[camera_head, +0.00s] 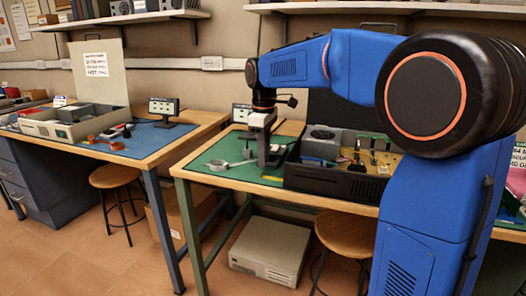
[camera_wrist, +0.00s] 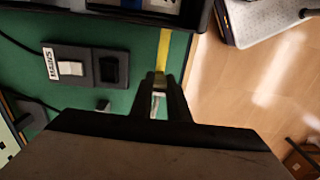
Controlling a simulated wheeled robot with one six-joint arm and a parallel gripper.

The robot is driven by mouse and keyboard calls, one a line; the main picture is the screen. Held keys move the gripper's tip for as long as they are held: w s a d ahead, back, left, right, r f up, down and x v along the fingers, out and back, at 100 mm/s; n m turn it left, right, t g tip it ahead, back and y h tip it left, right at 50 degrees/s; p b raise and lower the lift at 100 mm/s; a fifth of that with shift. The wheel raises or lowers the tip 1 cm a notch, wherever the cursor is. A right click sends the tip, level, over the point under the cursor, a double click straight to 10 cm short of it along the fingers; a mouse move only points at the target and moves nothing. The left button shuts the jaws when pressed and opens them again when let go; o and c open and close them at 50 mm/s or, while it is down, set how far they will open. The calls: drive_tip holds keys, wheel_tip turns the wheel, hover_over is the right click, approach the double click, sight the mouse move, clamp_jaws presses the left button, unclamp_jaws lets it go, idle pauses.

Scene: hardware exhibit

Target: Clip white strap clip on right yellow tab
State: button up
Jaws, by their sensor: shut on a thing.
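In the wrist view my gripper (camera_wrist: 159,84) points down over the front edge of the green mat. Its fingers are shut on a small pale piece, the white strap clip (camera_wrist: 156,104), mostly hidden between them. A yellow strip (camera_wrist: 164,50) runs along the mat edge just beyond the fingertips. In the head view my gripper (camera_head: 264,163) hangs low over the green bench, left of the open black case; the clip cannot be made out there. A small yellow piece (camera_head: 383,170) shows in the case; I cannot tell whether it is the right yellow tab.
The open black case (camera_head: 330,182) holds boards and a grey power unit (camera_head: 323,138). A pale strap-like loop (camera_head: 222,165) lies on the mat. A mains switch panel (camera_wrist: 88,66) shows in the wrist view. A stool (camera_head: 347,233) stands before the bench.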

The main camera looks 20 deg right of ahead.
drive_tip(key=shift+f, duration=0.45)
drive_tip(key=shift+f, duration=1.6)
idle(1.4)
drive_tip(key=o, duration=0.9)
drive_tip(key=shift+c, duration=0.2)
drive_tip(key=o, duration=0.3)
drive_tip(key=shift+r, duration=0.65)
idle(0.4)
drive_tip(key=shift+r, duration=2.95)
